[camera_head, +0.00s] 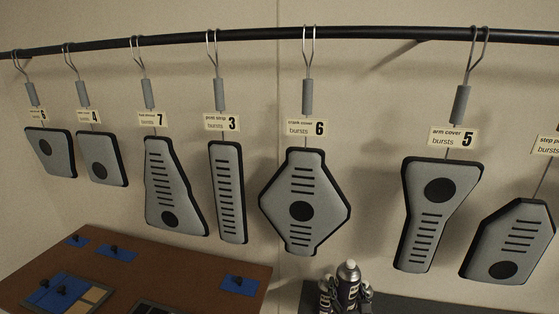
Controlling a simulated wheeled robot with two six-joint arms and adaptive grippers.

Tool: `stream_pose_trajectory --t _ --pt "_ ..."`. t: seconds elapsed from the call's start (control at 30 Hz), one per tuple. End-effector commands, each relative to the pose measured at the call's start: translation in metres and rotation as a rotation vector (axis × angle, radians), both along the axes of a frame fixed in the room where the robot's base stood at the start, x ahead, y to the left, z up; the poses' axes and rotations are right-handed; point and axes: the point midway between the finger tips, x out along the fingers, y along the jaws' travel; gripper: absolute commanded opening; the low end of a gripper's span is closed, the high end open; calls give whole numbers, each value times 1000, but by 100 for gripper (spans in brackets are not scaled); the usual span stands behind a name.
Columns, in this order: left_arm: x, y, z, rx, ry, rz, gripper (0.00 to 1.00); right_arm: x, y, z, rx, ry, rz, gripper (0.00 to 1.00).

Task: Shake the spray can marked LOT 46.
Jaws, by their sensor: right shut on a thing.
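A spray can (348,274) with a pale rounded top and a dark body stands upright at the bottom edge of the head view, right of centre. Its lower part is cut off by the frame, and I cannot read a lot number on it. My right gripper (345,291) is around the can, with a finger on each side, and is shut on it. My left gripper is not in view.
Several grey panels with labels, such as the arm cover (436,214) and the crank cover (304,202), hang from a dark rail (270,36). A brown board (190,265) with blue patches lies at lower left. A dark surface (420,304) lies at lower right.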

Motion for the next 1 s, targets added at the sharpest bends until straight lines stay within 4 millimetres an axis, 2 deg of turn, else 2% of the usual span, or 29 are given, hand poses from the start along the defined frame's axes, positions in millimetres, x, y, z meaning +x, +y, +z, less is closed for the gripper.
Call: stream_pose_trajectory --t 0.1,0.2,0.63,0.7,1.0 --pt "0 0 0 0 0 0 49 25 0 2 -3 -5 1 0" --pt "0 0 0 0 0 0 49 26 0 1 2 -2 0 0" --pt "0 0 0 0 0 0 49 -50 0 0 8 3 1 0" --pt "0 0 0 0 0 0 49 -56 0 1 5 1 1 0" --pt "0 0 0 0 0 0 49 -55 0 1 2 -1 1 0"
